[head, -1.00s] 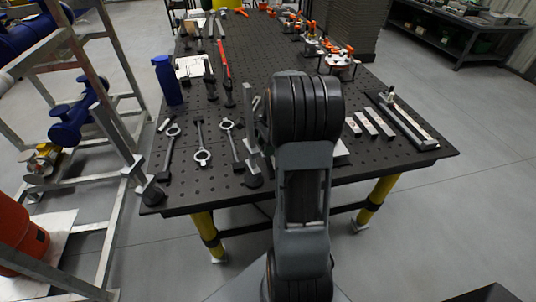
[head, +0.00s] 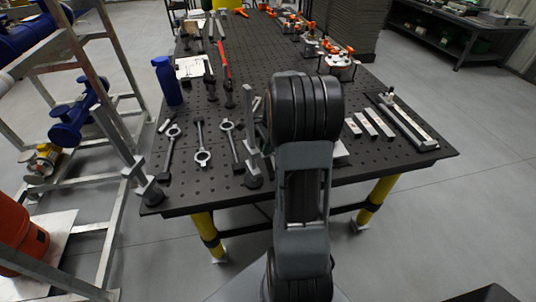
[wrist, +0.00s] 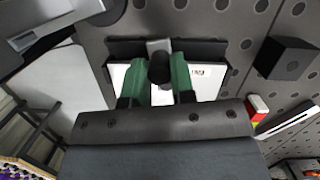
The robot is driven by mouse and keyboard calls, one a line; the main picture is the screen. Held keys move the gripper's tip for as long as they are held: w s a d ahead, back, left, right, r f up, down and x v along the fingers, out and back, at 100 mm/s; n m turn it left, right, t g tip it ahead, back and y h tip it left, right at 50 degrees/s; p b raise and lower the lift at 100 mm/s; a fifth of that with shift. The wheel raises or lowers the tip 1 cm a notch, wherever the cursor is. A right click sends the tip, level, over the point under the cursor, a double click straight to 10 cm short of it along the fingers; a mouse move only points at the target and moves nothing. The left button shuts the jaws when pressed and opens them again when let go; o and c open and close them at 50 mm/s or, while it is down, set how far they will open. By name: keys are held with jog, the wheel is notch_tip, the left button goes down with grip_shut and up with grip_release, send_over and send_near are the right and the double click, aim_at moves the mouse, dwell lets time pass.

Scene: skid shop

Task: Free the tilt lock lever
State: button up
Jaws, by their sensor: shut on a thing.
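In the wrist view my gripper (wrist: 158,92) has two green fingers, one on each side of a short black round-ended part (wrist: 160,68), which looks like the knob of the tilt lock lever. The fingers are shut on it. A light grey metal piece (wrist: 158,45) shows just beyond the knob, between two dark flat blocks (wrist: 205,50). A white surface with a small label (wrist: 198,72) lies behind the fingers. The lever's lower part is hidden by the knob and fingers. In the head view my own arm hides the gripper and the lever.
A black perforated table (head: 290,60) carries clamps and tools. An upright metal clamp (head: 249,130) stands close left of my arm. Several pale bars (head: 377,122) lie on the right. A blue bottle (head: 166,80) stands left. A black block (wrist: 287,58) is right of my gripper.

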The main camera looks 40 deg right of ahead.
jog(key=shift+s, duration=0.5)
dwell(0.3)
jog(key=shift+s, duration=0.4)
